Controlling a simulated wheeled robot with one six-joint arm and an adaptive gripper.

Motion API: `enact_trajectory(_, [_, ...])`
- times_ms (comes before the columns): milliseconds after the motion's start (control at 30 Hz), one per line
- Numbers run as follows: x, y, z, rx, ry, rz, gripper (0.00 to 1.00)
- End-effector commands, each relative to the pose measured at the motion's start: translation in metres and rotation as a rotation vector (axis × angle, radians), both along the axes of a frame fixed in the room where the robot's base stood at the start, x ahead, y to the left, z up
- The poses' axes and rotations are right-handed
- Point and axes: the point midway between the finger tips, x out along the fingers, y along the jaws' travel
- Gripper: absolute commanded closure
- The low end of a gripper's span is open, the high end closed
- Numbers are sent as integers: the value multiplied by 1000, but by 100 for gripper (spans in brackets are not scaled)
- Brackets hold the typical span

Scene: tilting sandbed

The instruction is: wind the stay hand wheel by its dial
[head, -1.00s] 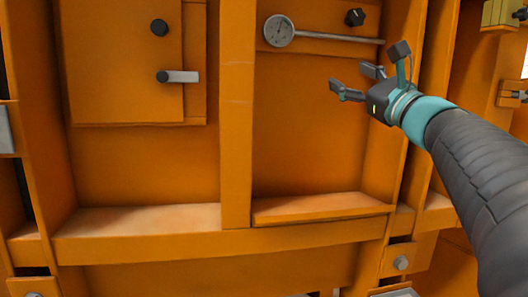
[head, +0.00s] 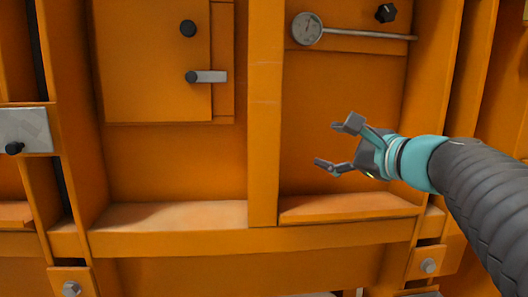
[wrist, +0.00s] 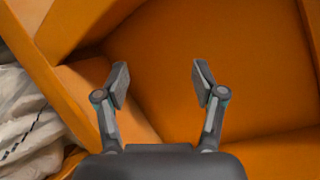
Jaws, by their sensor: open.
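A round dial gauge (head: 307,28) with a long grey stem sits at the upper middle of the orange panel in the head view. A black knob (head: 386,13) is above the stem's right part. I cannot make out a hand wheel for certain. My gripper (head: 335,145) is open and empty, below the dial and to its right, in front of the orange recess. In the wrist view my gripper (wrist: 160,82) shows two spread fingers with only orange panel between them.
An orange door (head: 155,70) with a black knob (head: 188,28) and a grey latch lever (head: 210,76) is at upper left. An orange ledge (head: 345,207) lies below my gripper. A grey plate (head: 22,130) is at far left. Pale crumpled material (wrist: 25,125) shows in the wrist view.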

Motion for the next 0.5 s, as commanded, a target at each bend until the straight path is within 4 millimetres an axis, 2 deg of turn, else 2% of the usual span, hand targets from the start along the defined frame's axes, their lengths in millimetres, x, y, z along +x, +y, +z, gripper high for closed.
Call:
enact_trajectory(200, [-3,8,-13,-59,20,9,31])
enact_trajectory(500, [-4,8,-15,-68,23,10,31])
